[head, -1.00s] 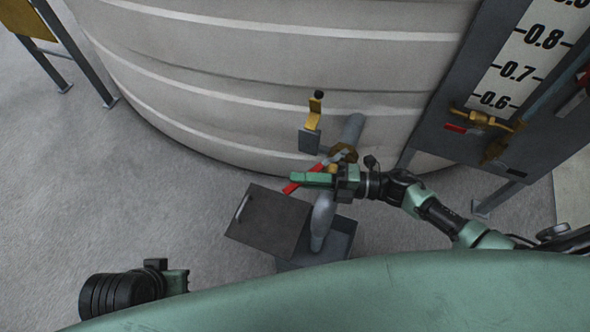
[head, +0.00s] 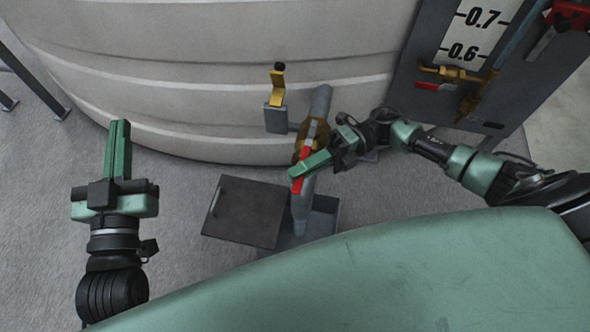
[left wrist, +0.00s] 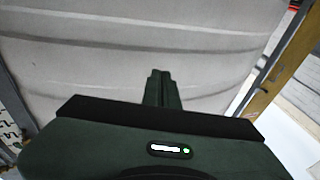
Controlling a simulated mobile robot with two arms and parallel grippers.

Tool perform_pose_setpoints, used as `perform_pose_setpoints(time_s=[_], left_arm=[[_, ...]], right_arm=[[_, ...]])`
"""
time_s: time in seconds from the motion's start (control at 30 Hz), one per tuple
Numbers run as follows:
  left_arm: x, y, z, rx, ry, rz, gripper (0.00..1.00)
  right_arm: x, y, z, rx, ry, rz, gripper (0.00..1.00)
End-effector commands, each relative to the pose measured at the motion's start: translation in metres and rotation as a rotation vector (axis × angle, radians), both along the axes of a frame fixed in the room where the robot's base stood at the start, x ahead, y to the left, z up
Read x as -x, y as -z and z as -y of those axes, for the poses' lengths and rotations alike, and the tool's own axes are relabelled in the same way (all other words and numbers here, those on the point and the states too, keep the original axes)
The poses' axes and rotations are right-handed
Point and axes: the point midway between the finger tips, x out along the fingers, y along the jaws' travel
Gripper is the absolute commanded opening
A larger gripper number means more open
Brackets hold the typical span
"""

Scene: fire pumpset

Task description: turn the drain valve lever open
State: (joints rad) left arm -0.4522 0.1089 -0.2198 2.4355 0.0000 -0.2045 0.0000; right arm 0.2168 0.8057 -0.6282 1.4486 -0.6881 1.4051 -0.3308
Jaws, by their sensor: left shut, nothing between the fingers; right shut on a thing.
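The drain valve is a brass body (head: 302,150) on a grey pipe (head: 321,100) that comes out of the tank's lower wall and bends down. Its red lever (head: 307,140) lies roughly along the pipe, with its free end pointing toward me. My right gripper (head: 297,171) reaches in from the right and is shut on the red lever; its green fingers cover part of it. My left gripper (head: 121,124) is shut and empty, well left of the valve in front of the tank. Its closed fingers also show in the left wrist view (left wrist: 159,75).
A large ribbed beige tank (head: 200,60) fills the back. A yellow-handled fitting (head: 278,90) stands left of the valve. Below are an open grey drain box (head: 325,215) and its dark lid (head: 246,211). A gauge panel (head: 410,65) with another red lever (head: 435,87) stands right.

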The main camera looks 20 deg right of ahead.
Motion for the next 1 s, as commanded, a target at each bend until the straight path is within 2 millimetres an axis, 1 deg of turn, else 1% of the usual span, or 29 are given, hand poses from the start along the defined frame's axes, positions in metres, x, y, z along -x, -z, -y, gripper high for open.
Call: perform_pose_setpoints(time_s=[0.03, 0.1, 0.27, 0.4, 0.7, 0.73, 0.8, 1.0], left_arm=[[0.001, -0.005, 0.001, 0.010, 0.002, 0.038, 0.00], [0.003, -0.014, 0.001, 0.023, 0.006, 0.082, 0.00], [0.006, -0.026, 0.002, 0.039, 0.009, 0.141, 0.00], [0.008, -0.030, 0.002, 0.043, 0.010, 0.159, 0.00], [0.008, -0.030, 0.002, 0.043, 0.010, 0.159, 0.00], [0.008, -0.030, 0.002, 0.043, 0.010, 0.159, 0.00], [0.008, -0.030, 0.002, 0.043, 0.010, 0.159, 0.00], [0.008, -0.030, 0.002, 0.043, 0.010, 0.159, 0.00]], right_arm=[[0.001, 0.003, 0.002, 0.004, -0.010, 0.001, 0.00], [0.002, 0.002, 0.003, 0.004, -0.023, 0.001, 0.00], [0.003, 0.002, 0.005, 0.003, -0.038, 0.000, 0.00], [0.004, 0.001, 0.005, 0.003, -0.044, -0.001, 0.00], [0.004, 0.001, 0.006, 0.003, -0.046, -0.001, 0.00], [0.005, 0.001, 0.006, 0.003, -0.046, -0.001, 0.13], [0.004, 0.001, 0.005, 0.003, -0.046, -0.001, 0.29], [0.004, 0.001, 0.005, 0.001, -0.044, -0.001, 0.29]])
